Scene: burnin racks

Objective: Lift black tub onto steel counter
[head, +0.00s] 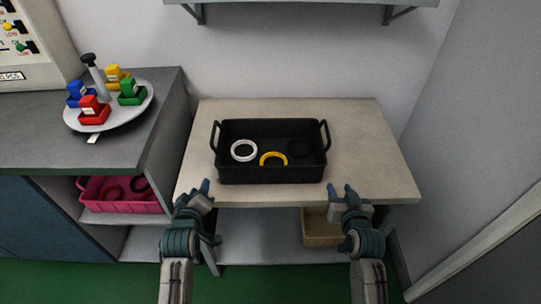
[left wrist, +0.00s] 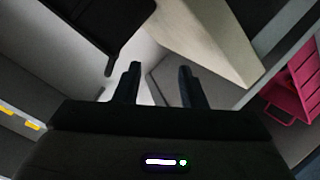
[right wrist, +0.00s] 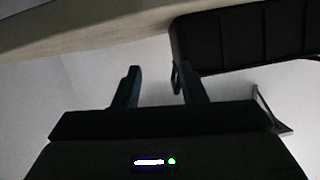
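The black tub (head: 270,174) sits upright on a beige table, with a raised handle at its left and right ends. Inside it are a white ring (head: 234,152), a yellow curved piece (head: 273,155) and a dark ring. The tub also shows in the left wrist view (left wrist: 112,14) and the right wrist view (right wrist: 245,38). My left gripper (head: 197,193) is open and empty, in front of the tub's left end. My right gripper (head: 342,192) is open and empty, in front of its right end. Neither touches the tub. A grey counter (head: 40,150), perhaps the steel one, stands left.
The beige table (head: 375,165) is clear around the tub. A round tray (head: 118,122) with several small coloured bins and a black-knobbed post stands on the grey counter. A pink bin (head: 125,206) sits on a shelf below. A cardboard box (head: 318,228) is under the table. A wall shelf (head: 300,3) hangs above.

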